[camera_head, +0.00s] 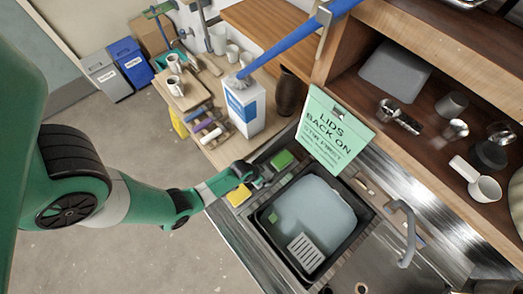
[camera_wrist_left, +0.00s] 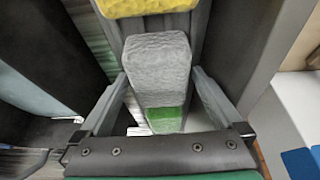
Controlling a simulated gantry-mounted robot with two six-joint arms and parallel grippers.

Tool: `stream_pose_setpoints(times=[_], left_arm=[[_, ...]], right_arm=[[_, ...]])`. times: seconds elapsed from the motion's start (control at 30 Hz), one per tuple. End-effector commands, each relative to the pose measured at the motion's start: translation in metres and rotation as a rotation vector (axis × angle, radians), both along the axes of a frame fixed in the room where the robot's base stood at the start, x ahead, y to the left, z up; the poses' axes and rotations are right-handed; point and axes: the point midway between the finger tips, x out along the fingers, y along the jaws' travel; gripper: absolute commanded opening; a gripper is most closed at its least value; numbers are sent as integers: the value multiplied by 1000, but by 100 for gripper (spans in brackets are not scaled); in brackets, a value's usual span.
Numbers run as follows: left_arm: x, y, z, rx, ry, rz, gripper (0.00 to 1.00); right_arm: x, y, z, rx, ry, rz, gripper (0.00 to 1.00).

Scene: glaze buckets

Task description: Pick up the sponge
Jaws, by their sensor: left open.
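My left gripper (camera_head: 246,173) hangs over a narrow caddy beside the sink, its jaws open. In the left wrist view a rough grey sponge-like block (camera_wrist_left: 158,60) lies between the two open fingers (camera_wrist_left: 160,82), with gaps at its sides. A yellow sponge (camera_head: 238,195) lies on one side of the gripper and also shows at the top of the wrist view (camera_wrist_left: 148,6). A green sponge (camera_head: 282,158) lies on the other side; a green patch (camera_wrist_left: 165,118) shows below the grey block. The gripper partly hides the middle of the caddy in the head view.
A black basin (camera_head: 262,220) with pale liquid stands beside the caddy, with a tap (camera_head: 405,232) to its right. A green sign (camera_head: 333,128) and a white-and-blue box (camera_head: 244,108) stand behind. Shelves with cups fill the right.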

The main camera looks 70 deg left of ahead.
Motion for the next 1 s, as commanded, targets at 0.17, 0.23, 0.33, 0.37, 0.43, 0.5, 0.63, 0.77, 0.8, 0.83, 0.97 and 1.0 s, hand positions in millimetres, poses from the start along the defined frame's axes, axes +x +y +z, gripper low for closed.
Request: stream_pose_setpoints(times=[0.17,0.23,0.33,0.37,0.43,0.5,0.63,0.77,0.8,0.83,0.97,1.0], left_arm=[[0,0,-1,0,0,0,100],[0,0,-1,0,0,0,100],[0,0,-1,0,0,0,96],[0,0,-1,0,0,0,91],[0,0,-1,0,0,0,78],[0,0,-1,0,0,0,66],[0,0,-1,0,0,0,42],[0,0,-1,0,0,0,25],[0,0,-1,0,0,0,25],[0,0,-1,0,0,0,25],[0,0,0,0,0,0,25],[0,0,1,0,-1,0,25]], right_arm=[[0,0,-1,0,0,0,0],[0,0,-1,0,0,0,0],[0,0,-1,0,0,0,0],[0,0,-1,0,0,0,0],[0,0,-1,0,0,0,0],[0,0,-1,0,0,0,0],[0,0,-1,0,0,0,0],[0,0,-1,0,0,0,0],[0,0,-1,0,0,0,0],[0,0,-1,0,0,0,0],[0,0,0,0,0,0,0],[0,0,1,0,0,0,0]])
